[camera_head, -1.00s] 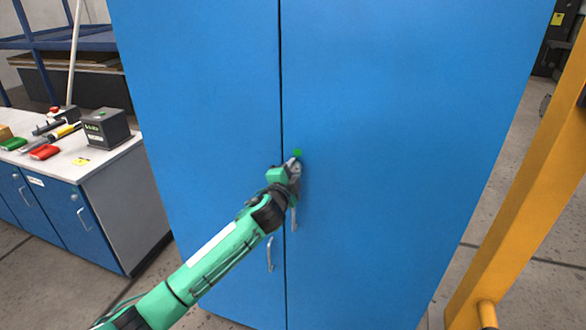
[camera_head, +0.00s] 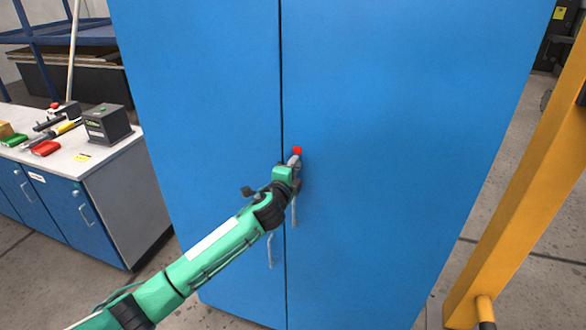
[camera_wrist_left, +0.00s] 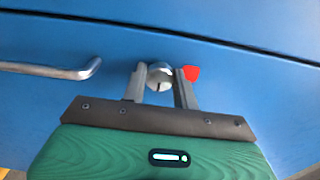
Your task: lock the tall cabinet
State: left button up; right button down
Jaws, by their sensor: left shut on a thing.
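The tall blue cabinet (camera_head: 400,120) stands straight ahead with both doors closed along a dark seam. A small red marker (camera_head: 298,151) sits on the right door near the seam, and it also shows in the left wrist view (camera_wrist_left: 191,73). My left gripper (camera_head: 296,162) is at the right door just below the marker. In the left wrist view my left gripper (camera_wrist_left: 160,88) has its fingers on either side of a round silver lock knob (camera_wrist_left: 160,74) with a slot, shut on it. The arm partly hides the knob in the head view. My right gripper is not in view.
Two bar handles hang below the gripper, one on the right door (camera_head: 294,212) and one on the left door (camera_head: 269,252). A low bench (camera_head: 110,150) with a dark box (camera_head: 107,125) and tools stands left. A yellow post (camera_head: 520,190) stands right.

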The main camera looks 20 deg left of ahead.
pick_arm(q)
jog(key=o, duration=1)
jog(key=s+b, duration=0.2)
jog(key=s, duration=0.5)
jog(key=s+b, duration=0.3)
jog(key=s, duration=0.3)
jog(key=shift+s+a, duration=0.2)
jog(key=shift+s, duration=0.2)
jog(key=shift+f, duration=0.15)
